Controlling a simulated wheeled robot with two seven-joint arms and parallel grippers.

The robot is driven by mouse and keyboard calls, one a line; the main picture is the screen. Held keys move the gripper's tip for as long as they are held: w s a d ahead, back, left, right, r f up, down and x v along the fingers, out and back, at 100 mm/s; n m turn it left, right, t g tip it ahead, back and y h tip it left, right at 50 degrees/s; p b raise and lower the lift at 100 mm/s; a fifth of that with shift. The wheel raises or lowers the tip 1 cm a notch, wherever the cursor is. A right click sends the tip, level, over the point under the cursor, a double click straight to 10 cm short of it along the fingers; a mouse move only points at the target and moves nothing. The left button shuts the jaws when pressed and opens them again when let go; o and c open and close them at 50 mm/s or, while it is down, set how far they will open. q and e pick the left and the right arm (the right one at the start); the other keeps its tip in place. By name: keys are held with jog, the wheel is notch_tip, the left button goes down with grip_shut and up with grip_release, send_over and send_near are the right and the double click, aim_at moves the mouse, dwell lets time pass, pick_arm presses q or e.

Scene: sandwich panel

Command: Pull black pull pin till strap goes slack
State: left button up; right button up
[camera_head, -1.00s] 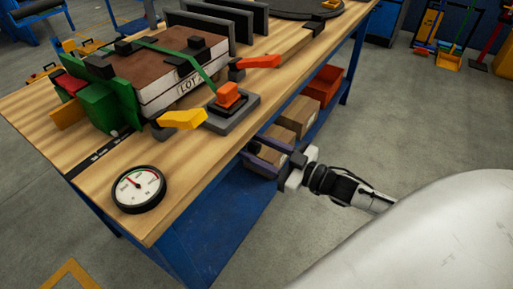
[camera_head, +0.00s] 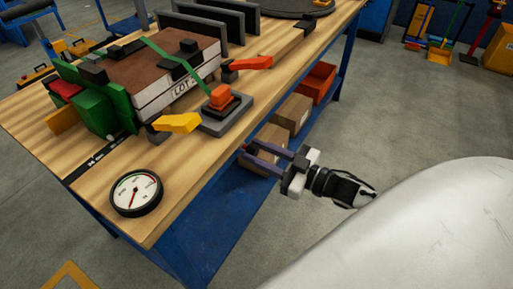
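A green strap (camera_head: 172,56) runs over the brown-topped panel stack (camera_head: 165,65) and down to a grey base. An orange block (camera_head: 221,97) sits on black parts on that grey base (camera_head: 228,126). I cannot pick out the black pull pin for certain. The round gauge (camera_head: 136,194) at the table's front has its red needle pointing down. My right gripper (camera_head: 250,150) is beside the table's right edge, its two purple fingers apart and pointing left. I see nothing clearly held between them. My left gripper is not in view.
A yellow lever (camera_head: 178,123) and an orange-red lever (camera_head: 251,63) stick out beside the stack. Cardboard boxes (camera_head: 293,112) and an orange bin (camera_head: 319,82) stand on the shelf below the wooden tabletop (camera_head: 190,158).

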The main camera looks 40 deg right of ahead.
jog(key=shift+o, duration=1)
jog(key=p+v, duration=0.1)
jog(key=v, duration=0.9)
jog(key=shift+s, duration=0.2)
jog(key=shift+f, duration=0.1)
